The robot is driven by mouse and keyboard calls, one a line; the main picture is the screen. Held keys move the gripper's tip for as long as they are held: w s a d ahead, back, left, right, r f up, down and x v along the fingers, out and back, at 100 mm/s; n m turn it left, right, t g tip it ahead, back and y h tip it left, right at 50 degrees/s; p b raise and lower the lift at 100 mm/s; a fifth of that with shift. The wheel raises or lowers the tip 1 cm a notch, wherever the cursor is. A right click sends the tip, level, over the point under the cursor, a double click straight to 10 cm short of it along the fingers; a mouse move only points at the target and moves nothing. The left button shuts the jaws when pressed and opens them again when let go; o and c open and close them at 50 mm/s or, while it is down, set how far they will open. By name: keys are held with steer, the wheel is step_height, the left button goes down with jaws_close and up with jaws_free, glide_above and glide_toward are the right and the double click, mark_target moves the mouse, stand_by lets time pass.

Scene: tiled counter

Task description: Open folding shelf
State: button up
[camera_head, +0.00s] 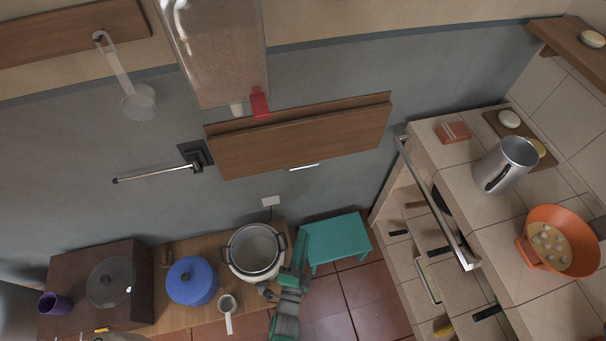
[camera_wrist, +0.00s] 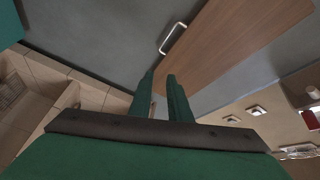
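The folding shelf (camera_head: 262,150) is a brown wooden board folded down flat against the grey wall, with a thin ledge along its top. A small silver bar handle (camera_head: 303,167) sits near its lower edge. In the wrist view, the board (camera_wrist: 240,45) runs diagonally, and its handle (camera_wrist: 173,38) lies just beyond my fingertips. My green gripper (camera_head: 303,233) is below the shelf, beside the pot. In the wrist view, the gripper's two fingers (camera_wrist: 160,77) stand apart with nothing between them, and they do not touch the handle.
A silver pot (camera_head: 254,250), blue pot (camera_head: 192,281) and white ladle (camera_head: 227,307) crowd the wooden counter left of my arm. A teal stool (camera_head: 337,240) stands to the right. A tiled counter with a metal rail (camera_head: 438,205) is further right. A red item (camera_head: 260,104) stands on the ledge.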

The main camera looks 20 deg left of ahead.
steer(key=w+a+m, duration=0.2)
steer(key=w+a, duration=0.2)
steer(key=w, duration=0.7)
steer(key=w+a+m+t+y, duration=0.1)
steer(key=w+a, duration=0.3)
steer(key=w, duration=0.8)
steer(key=shift+r+m, duration=0.2)
steer(key=shift+m, duration=0.6)
steer(key=shift+w, duration=0.1)
jaws_close()
